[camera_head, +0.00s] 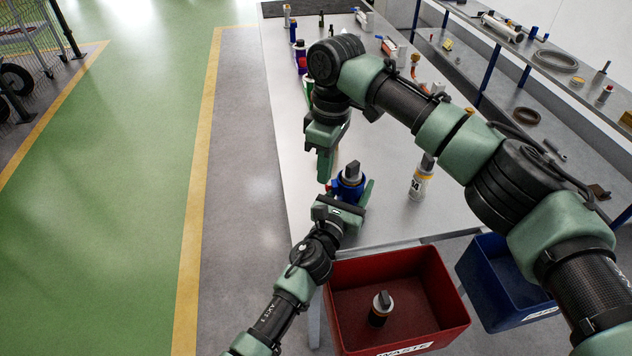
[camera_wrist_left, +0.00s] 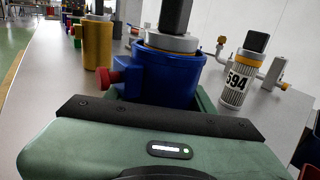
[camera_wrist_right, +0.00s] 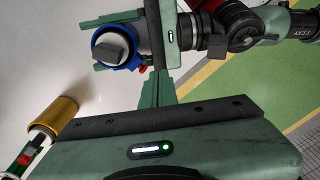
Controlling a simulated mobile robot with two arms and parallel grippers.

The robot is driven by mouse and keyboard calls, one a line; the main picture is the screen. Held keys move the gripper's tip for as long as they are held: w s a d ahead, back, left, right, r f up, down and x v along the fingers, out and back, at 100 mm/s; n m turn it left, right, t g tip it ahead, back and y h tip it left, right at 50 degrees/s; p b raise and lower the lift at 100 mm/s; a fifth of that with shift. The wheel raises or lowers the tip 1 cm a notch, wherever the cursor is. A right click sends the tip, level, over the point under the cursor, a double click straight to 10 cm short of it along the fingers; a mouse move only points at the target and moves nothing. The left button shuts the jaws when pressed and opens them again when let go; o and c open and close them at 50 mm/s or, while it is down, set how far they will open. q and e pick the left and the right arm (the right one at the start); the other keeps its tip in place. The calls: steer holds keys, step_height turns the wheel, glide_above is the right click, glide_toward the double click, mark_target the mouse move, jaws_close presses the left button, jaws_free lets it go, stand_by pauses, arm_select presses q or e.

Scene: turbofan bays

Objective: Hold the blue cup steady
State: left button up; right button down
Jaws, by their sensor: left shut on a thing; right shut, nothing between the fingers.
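The blue cup (camera_head: 337,187) stands near the front left of the grey table, with a silver-collared, dark-topped cylinder (camera_head: 352,172) in it. In the left wrist view the cup (camera_wrist_left: 168,84) is upright, with a red knob (camera_wrist_left: 103,77) on its left side. My left gripper (camera_head: 352,190) is shut on the cup, a finger on either side. My right gripper (camera_head: 325,168) is shut and empty, just behind and above the cup. In the right wrist view its fingers (camera_wrist_right: 156,86) are together, apart from the cup (camera_wrist_right: 132,60).
A canister marked 594 (camera_wrist_left: 238,82) stands right of the cup, and a gold cylinder (camera_wrist_left: 97,45) stands behind it to the left. A red waste bin (camera_head: 448,318) holding one cylinder and a blue bin (camera_head: 482,300) are at the table's front. Several small parts line the table farther back.

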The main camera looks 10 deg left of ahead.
mark_target(327, 188)
steer(key=s+a+r+m+t+h, duration=0.3)
steer(key=a+m, duration=0.6)
steer(key=m, duration=0.3)
steer(key=shift+s+a+m+t+h, duration=0.25)
steer(key=shift+s+t+h, duration=0.55)
steer(key=shift+s+t, duration=0.8)
steer(key=shift+w+d+t, duration=0.15)
steer(key=shift+w+t, duration=0.15)
steer(key=shift+w, duration=0.05)
steer(key=w+d+f, duration=0.6)
steer(key=d+f, duration=0.1)
steer(key=f, duration=0.1)
steer(key=shift+w, duration=0.1)
